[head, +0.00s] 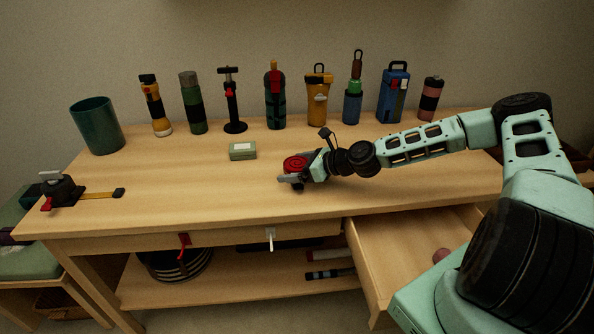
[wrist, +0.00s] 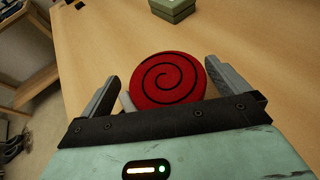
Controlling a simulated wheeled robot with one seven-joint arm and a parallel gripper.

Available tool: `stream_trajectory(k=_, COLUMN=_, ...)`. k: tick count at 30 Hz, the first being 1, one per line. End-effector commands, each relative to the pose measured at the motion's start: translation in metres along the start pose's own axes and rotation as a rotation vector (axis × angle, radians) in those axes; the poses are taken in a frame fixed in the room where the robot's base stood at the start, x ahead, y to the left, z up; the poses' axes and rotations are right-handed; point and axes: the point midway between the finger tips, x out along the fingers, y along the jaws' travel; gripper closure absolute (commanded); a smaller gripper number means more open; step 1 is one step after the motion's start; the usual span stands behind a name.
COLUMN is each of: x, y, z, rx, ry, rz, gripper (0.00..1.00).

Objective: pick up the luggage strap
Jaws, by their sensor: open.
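The luggage strap (wrist: 168,82) is a red flat roll with a black spiral on its top. It lies on the wooden table, and in the head view the red roll (head: 294,162) shows just past my gripper's end. My gripper (wrist: 165,92) is open, with one grey finger to the left of the roll and one to the right. The roll sits between the fingers, with a visible gap on the left; contact on the right cannot be told. The near edge of the roll is hidden by the gripper body.
A green box (head: 243,151) lies behind the roll. Several flashlights and bottles stand along the back, with a dark green cup (head: 97,125) at left. An open drawer (head: 400,255) juts out at front right. The table's left middle is clear.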

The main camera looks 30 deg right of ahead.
Motion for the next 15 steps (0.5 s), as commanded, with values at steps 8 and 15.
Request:
stream_trajectory(k=8, x=-0.0004, y=-0.0001, z=0.0005, rx=-0.001, ry=-0.001, rz=0.0, gripper=0.41)
stream_trajectory(k=15, x=-0.0015, y=-0.0002, z=0.0027, rx=-0.002, ry=-0.001, rz=0.0, gripper=0.41)
